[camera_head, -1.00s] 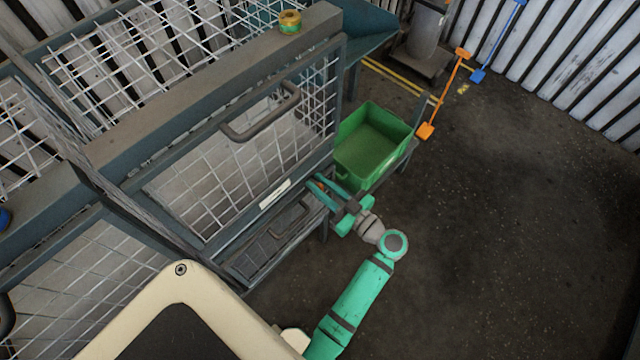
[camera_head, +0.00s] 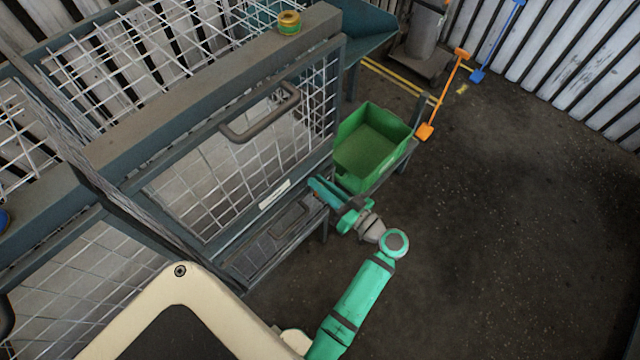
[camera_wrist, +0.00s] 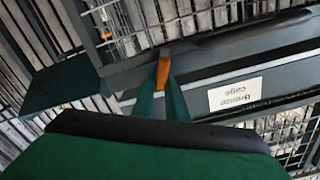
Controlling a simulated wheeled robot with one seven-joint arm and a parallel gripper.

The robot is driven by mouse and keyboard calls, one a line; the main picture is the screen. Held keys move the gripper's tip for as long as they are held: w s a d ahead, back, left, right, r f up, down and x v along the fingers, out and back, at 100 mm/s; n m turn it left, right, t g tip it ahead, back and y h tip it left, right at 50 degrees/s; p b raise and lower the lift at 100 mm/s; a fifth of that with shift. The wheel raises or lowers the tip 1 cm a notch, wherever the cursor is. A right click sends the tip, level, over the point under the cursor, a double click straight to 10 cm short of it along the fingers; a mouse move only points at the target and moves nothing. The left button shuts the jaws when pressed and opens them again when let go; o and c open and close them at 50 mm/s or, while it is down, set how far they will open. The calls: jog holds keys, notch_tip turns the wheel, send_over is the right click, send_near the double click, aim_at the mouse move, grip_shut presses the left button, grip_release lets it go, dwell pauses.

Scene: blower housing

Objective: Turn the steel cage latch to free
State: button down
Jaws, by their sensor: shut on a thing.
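The steel cage (camera_head: 235,165) is a blue-grey frame with pale wire mesh, left of my gripper in the head view. My gripper (camera_head: 316,186) is at the cage's lower right corner, beside a white label. In the wrist view my gripper (camera_wrist: 162,88) has its two teal fingers closed on a small orange piece (camera_wrist: 163,72) on the cage frame, which looks like the latch. The latch is too small or hidden behind the fingers in the head view. I cannot read its exact angle.
A grey handle bar (camera_head: 262,115) sticks out from the cage front. A green bin (camera_head: 372,145) stands just behind my gripper. A yellow-green roll (camera_head: 289,21) sits on the top beam. The floor at right is clear.

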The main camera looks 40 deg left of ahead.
jog(key=m, duration=0.6)
jog(key=shift+w+d+f+m, duration=0.1)
jog(key=shift+w+f+m, duration=0.15)
jog(key=shift+m, duration=0.15)
dwell(0.4)
jog(key=c, duration=1.8)
grip_release()
jog(key=shift+o, duration=0.2)
